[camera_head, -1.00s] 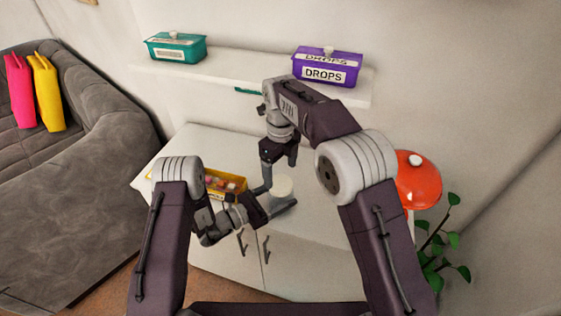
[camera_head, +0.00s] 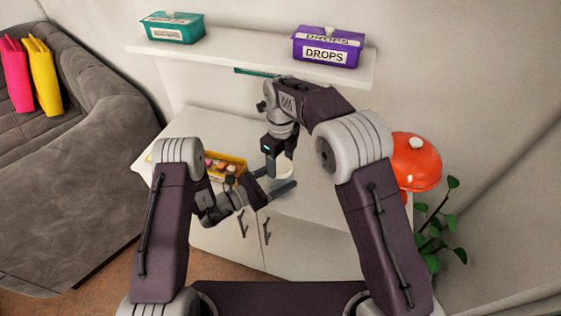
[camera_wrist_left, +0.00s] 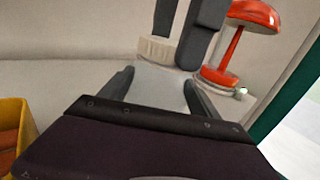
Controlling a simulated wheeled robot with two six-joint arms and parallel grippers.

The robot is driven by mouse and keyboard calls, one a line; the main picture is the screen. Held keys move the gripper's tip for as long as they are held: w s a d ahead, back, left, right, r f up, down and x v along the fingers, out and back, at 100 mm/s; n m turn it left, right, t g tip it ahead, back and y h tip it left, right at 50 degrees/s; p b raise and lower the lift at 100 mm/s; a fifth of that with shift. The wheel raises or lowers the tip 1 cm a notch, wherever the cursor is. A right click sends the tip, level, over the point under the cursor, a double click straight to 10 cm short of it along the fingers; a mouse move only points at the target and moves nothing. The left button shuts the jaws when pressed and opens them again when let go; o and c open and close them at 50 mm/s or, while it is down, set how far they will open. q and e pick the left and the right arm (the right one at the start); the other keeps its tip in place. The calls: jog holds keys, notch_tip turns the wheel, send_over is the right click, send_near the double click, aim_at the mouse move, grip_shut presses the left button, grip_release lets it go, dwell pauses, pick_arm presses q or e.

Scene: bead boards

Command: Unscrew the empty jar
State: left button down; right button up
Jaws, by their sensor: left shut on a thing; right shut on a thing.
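The jar (camera_wrist_left: 160,88) is a pale, see-through vessel in the left wrist view, with a ribbed cream lid (camera_wrist_left: 155,50) on top. It stands upright. My left gripper (camera_head: 275,181) is shut around the jar's body, with one finger on each side in the left wrist view. My right gripper (camera_head: 279,162) comes from above and is shut on the lid; its dark fingers (camera_wrist_left: 186,32) reach down to the lid in the left wrist view. In the head view the jar shows only as a small white patch (camera_head: 286,170), mostly hidden by the grippers.
A yellow tray (camera_head: 238,160) with several coloured pieces lies left of the jar on the white cabinet (camera_head: 310,200). A red lamp (camera_head: 416,162) stands to the right. A wall shelf (camera_head: 250,60) above holds a teal box (camera_head: 172,28) and a purple DROPS box (camera_head: 327,50).

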jog(key=n, duration=1.4)
jog(key=shift+n, duration=0.4)
jog(key=n, duration=0.6)
jog(key=shift+r+n, duration=0.1)
jog(key=shift+n, duration=0.2)
jog(key=n, duration=0.6)
jog(key=shift+n, duration=0.3)
jog(key=n, duration=1.9)
jog(key=shift+r, duration=0.1)
jog(key=n, duration=0.6)
jog(key=shift+n, duration=0.3)
jog(key=shift+r, duration=0.1)
jog(key=shift+r, duration=1)
